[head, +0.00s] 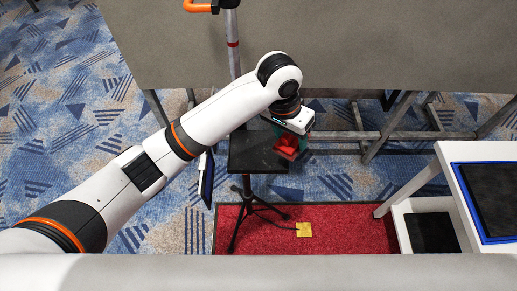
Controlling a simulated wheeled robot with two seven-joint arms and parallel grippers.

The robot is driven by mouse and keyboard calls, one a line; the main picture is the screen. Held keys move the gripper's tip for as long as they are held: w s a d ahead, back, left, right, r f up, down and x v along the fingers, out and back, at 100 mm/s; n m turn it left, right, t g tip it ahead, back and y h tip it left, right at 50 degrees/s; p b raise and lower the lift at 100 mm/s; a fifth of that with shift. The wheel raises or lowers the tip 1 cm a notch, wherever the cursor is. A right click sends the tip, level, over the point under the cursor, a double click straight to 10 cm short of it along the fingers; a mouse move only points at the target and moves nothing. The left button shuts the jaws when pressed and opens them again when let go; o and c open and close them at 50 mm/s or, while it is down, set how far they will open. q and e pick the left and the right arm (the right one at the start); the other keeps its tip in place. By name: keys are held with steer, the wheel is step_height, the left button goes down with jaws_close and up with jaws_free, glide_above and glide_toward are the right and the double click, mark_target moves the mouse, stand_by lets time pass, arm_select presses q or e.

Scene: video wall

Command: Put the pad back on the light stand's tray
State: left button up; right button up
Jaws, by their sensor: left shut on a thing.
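The light stand's tray (248,157) is a flat black square plate on a dark tripod (247,205) in the middle of the head view. My left arm reaches in from the left and over the tray. My left gripper (289,140) is at the tray's right edge, shut on a red object (286,147) with a little green beside it. The object looks small and blocky from here; I cannot tell whether it is the pad or whether it touches the tray. The fingertips are mostly hidden. My right gripper is not in view.
A dark tablet-like panel (207,179) hangs left of the tray. A white table (463,190) with a blue-edged black surface stands right. A grey wall panel (390,55) on metal legs is behind.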

arm_select(q)
steer(key=w+a+r+m+y, duration=0.1)
steer(key=w+a+r+y, duration=0.1)
steer(key=a, duration=0.5)
steer(key=p, duration=0.1)
glide_above(258, 152)
step_height(258, 152, down, 5)
steer(key=shift+f, duration=0.1)
step_height(258, 152, down, 4)
steer(key=shift+a+f+p, duration=0.1)
steer(key=shift+p, duration=0.4)
steer(key=o, duration=0.9)
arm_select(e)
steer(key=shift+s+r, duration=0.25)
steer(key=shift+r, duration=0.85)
arm_select(q)
step_height(258, 152, up, 12)
steer(key=shift+r+b, duration=0.1)
steer(key=shift+b, duration=1.1)
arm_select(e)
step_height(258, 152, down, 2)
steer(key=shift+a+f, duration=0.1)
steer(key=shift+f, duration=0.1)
